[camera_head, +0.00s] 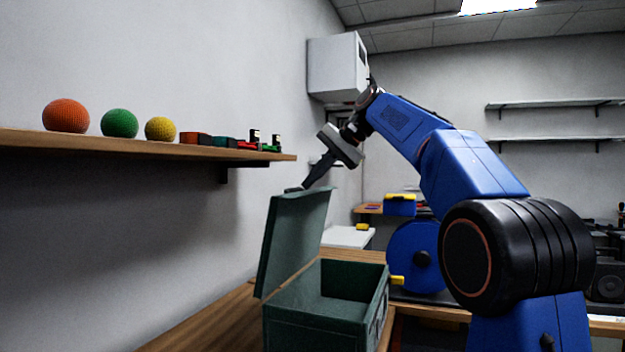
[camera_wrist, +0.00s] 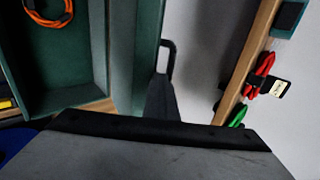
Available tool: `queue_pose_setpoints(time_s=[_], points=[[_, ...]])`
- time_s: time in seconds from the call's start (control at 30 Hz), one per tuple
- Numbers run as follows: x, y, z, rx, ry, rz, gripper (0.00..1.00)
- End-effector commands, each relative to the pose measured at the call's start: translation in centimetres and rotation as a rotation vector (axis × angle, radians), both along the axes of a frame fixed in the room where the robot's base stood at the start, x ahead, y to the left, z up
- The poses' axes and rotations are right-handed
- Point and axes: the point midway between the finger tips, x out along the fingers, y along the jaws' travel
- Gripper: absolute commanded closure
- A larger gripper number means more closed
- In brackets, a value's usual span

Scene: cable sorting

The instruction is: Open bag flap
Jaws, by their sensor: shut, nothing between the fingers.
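The bag is a dark green box-like case (camera_head: 325,334) on the wooden table, with its flap (camera_head: 292,240) standing raised and leaning back a little toward the wall. The inside looks empty from the head view. In the wrist view the open bag (camera_wrist: 60,98) shows at the left, with a coiled orange cable (camera_wrist: 50,12) in it. The flap's edge (camera_wrist: 147,50) runs down the middle of that view. My gripper (camera_head: 303,188) is at the flap's top edge, fingers shut with nothing between them. In the wrist view the fingers (camera_wrist: 165,62) lie beside the flap; contact is unclear.
A wooden shelf (camera_head: 150,147) on the left wall holds an orange ball (camera_head: 66,115), a green ball (camera_head: 119,123), a yellow ball (camera_head: 160,128) and several small connectors. Its edge is close to the right of my gripper in the wrist view. A blue cable reel (camera_head: 415,255) stands behind the bag.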

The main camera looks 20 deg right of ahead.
Motion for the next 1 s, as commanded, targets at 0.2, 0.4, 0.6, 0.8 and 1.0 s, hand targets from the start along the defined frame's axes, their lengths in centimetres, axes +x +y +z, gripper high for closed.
queue_pose_setpoints(time_s=[0.2,0.4,0.6,0.8,1.0], points=[[0.9,1.1,-1.2,-0.003,0.029,0.012,1.0],[3.1,4.1,-1.0,-0.005,0.029,0.013,1.0],[4.6,6.2,-1.0,-0.006,0.029,0.01,1.0],[4.8,6.4,-1.0,-0.005,0.029,0.007,1.0],[4.8,6.3,-1.0,-0.006,0.028,0.006,1.0]])
